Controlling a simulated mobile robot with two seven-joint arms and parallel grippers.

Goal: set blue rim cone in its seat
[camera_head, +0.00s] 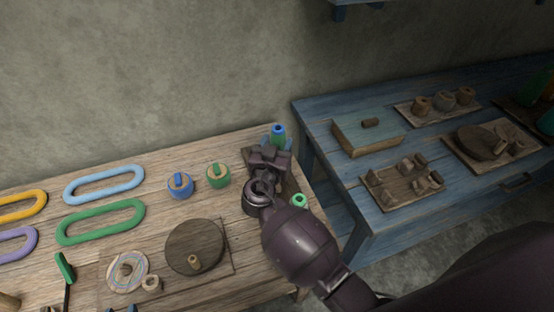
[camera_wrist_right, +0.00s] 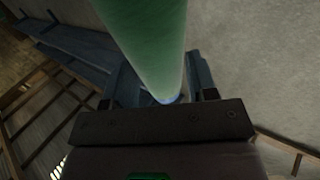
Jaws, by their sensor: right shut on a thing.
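My right gripper (camera_head: 270,158) is over the right end of the wooden table. It is shut on a green cone with a blue rim (camera_head: 278,138), which stands up behind the fingers. In the right wrist view the cone's green body (camera_wrist_right: 150,45) fills the upper middle, and a blue edge shows low between the fingers (camera_wrist_right: 160,92). My wrist and fingers hide the cone's lower part in the head view. A second green piece with a pale green rim (camera_head: 299,201) shows right of my wrist. I cannot make out the seat. My left gripper is not in view.
The wooden table (camera_head: 205,208) holds blue and green round knobbed pieces (camera_head: 180,186), several coloured loops (camera_head: 100,222) and a dark round disc (camera_head: 195,246). A blue table (camera_head: 340,205) with a box (camera_head: 367,134) and trays stands right, across a gap. A wall is behind.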

